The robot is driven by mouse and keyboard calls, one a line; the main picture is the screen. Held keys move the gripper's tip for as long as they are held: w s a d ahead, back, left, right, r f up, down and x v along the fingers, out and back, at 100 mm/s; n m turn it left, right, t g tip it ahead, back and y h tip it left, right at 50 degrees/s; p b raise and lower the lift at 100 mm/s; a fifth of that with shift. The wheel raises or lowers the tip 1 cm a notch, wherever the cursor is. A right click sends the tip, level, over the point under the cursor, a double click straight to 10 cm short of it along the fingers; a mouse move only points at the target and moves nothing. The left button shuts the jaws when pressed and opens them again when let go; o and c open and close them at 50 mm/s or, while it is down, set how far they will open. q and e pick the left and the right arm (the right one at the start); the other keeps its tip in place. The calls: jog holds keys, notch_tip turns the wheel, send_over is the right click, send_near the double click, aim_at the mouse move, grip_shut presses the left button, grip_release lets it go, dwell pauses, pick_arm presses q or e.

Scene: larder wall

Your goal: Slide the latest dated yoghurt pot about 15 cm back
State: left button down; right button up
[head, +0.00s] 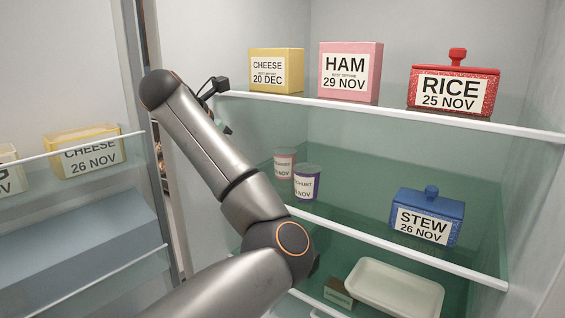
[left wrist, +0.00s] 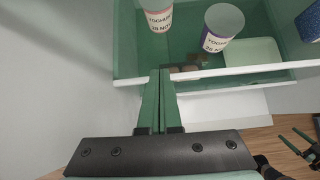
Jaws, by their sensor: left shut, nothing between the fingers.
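Two yoghurt pots stand on the fridge's middle shelf. One has a pink band (head: 285,163) and stands on the left; the other has a purple band (head: 306,183) and stands on the right, nearer the front. In the left wrist view the pink pot (left wrist: 158,17) and purple pot (left wrist: 221,28) are beyond my left gripper (left wrist: 160,74), which is shut and empty at the shelf's front edge, apart from both. Dark green prongs of my right gripper (left wrist: 304,144) show spread at the right edge.
The middle shelf's white front edge (head: 400,246) runs below the pots. A blue STEW box (head: 426,216) stands to their right. Cheese (head: 276,66), ham (head: 350,70) and rice (head: 453,88) sit on the shelf above. A pale tray (head: 395,287) lies below. The open door is at left.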

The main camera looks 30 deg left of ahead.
pick_arm(q)
send_near(280, 178)
jog(key=w+f, duration=0.2)
jog(key=f, duration=0.1)
jog(key=shift+a+f, duration=0.1)
jog(key=shift+f, duration=0.25)
jog(key=shift+w+f+p, duration=0.1)
jog(key=shift+w+p, duration=0.25)
jog(key=shift+w, duration=0.65)
